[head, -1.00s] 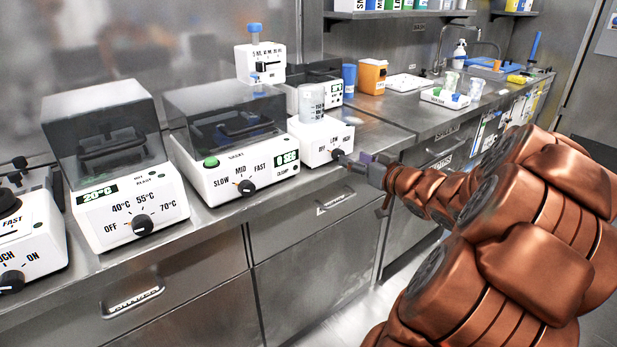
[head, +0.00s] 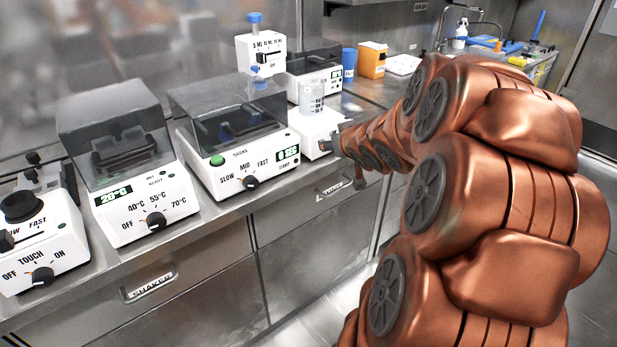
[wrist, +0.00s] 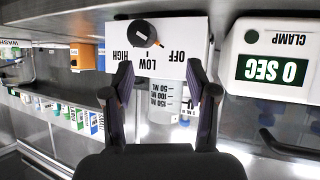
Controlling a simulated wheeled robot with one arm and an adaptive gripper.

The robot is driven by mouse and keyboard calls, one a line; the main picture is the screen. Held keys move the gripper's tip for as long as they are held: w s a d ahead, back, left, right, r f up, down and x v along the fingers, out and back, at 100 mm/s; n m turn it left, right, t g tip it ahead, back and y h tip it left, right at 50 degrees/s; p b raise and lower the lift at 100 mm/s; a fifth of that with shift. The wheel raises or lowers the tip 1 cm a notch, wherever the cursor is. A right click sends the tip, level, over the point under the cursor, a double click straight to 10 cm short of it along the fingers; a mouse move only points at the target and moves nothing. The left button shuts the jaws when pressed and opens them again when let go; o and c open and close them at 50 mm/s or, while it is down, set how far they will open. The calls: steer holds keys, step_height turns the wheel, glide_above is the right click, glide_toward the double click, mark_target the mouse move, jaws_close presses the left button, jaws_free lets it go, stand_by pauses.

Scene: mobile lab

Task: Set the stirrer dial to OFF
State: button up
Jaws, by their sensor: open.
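The stirrer (wrist: 196,32) is a white box, partly hidden by my arm in the head view (head: 309,128). Its black dial (wrist: 143,33) shows upside down in the wrist view, with HIGH, LOW and OFF printed around it. A small orange mark is at the dial's edge on the LOW–OFF side; the exact setting is hard to read. A clear graduated beaker (wrist: 164,98) stands on the stirrer. My gripper (wrist: 159,66) is open and empty, its fingertips in front of the panel, below the dial in the picture and apart from it.
A pipette stand (head: 258,50), a blue cup (head: 348,62) and an orange bin (head: 372,60) are behind. The bench edge and drawers lie below.

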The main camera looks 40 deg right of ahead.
steer(key=s+a+r+g+y+p, duration=0.1)
steer(key=s+a+r+g+p, duration=0.1)
steer(key=s+a+g+p, duration=0.2)
steer(key=s+a+r+n+g+y+p, duration=0.1)
steer(key=s+a+r+g+p, duration=0.2)
steer(key=s+a+p, duration=0.4)
steer(key=shift+s+a+r+g+p, duration=0.3)
steer(key=shift+s+a+g, duration=1)
steer(key=shift+a, duration=3.6)
steer(key=shift+s+t, duration=0.5)
